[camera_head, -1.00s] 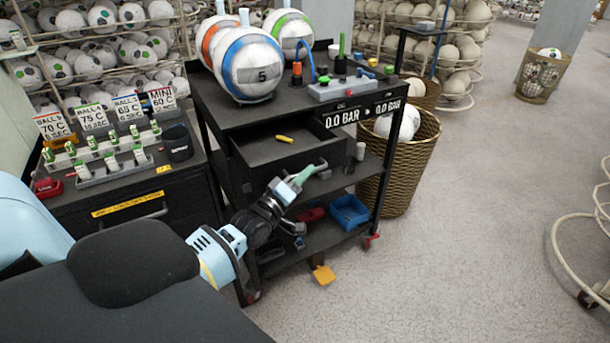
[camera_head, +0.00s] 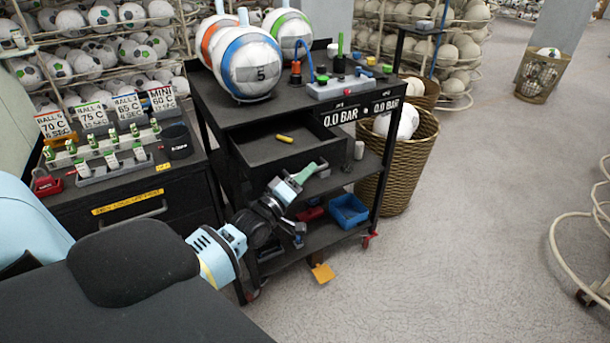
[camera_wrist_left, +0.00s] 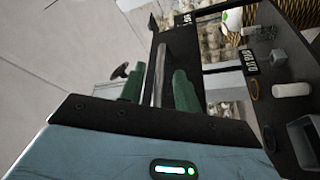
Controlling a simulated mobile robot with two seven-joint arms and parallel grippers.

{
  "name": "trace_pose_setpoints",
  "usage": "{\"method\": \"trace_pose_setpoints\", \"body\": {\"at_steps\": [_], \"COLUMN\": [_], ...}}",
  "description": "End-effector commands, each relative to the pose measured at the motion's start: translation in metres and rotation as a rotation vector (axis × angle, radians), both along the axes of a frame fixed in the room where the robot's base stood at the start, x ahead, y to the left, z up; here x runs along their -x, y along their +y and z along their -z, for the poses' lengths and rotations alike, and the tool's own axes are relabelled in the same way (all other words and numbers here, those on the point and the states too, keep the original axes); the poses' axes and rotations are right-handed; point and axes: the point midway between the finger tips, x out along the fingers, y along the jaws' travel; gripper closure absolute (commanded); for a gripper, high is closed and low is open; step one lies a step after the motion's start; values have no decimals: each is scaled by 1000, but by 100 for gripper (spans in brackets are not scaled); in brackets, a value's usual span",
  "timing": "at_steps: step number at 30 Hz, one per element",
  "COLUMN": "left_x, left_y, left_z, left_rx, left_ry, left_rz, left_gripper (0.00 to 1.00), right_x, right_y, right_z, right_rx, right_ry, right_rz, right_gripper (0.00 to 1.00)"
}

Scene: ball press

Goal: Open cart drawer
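The black cart (camera_head: 262,117) stands in the middle of the head view. Its top drawer (camera_head: 262,158) stands out from the cart, with its inside showing and a yellow item (camera_head: 284,138) in it. My left gripper (camera_head: 306,174) is low in front of the drawer's front, near its right end. In the left wrist view its two green fingers (camera_wrist_left: 158,90) are apart, with a thin metallic bar (camera_wrist_left: 160,75) between them. The bar looks like a handle, but I cannot tell whether the fingers touch it. My right gripper is not in view.
Striped balls (camera_head: 252,66) and a pump block (camera_head: 342,88) stand on the cart top. A blue bin (camera_head: 348,211) is on the lower shelf. A wicker basket (camera_head: 404,170) is right of the cart, a dark cabinet (camera_head: 125,215) left. The floor at right is mostly clear.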

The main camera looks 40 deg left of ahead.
Motion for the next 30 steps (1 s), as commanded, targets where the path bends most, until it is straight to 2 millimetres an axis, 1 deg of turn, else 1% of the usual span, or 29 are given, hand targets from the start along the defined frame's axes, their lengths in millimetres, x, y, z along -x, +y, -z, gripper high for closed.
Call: {"method": "trace_pose_setpoints", "body": {"at_steps": [5, 8, 11, 18, 21, 24, 30], "left_x": [1, 6, 17, 52, 63, 71, 77], "left_y": [0, 0, 0, 2, 3, 3, 3], "left_z": [0, 2, 5, 13, 15, 16, 16], "left_rx": [0, 0, 1, 0, 0, 0, -1], "left_ry": [0, 1, 3, 4, 4, 1, 0], "left_rz": [0, 0, 1, 0, 0, 0, 0], "left_gripper": [67, 67, 67, 67, 67, 67, 67], "right_x": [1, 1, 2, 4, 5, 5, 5], "right_y": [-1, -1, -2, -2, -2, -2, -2], "right_z": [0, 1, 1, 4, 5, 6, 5], "right_rx": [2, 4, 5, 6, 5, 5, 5], "right_ry": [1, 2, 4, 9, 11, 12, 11], "right_rz": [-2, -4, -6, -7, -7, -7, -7], "right_gripper": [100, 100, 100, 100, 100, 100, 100]}}
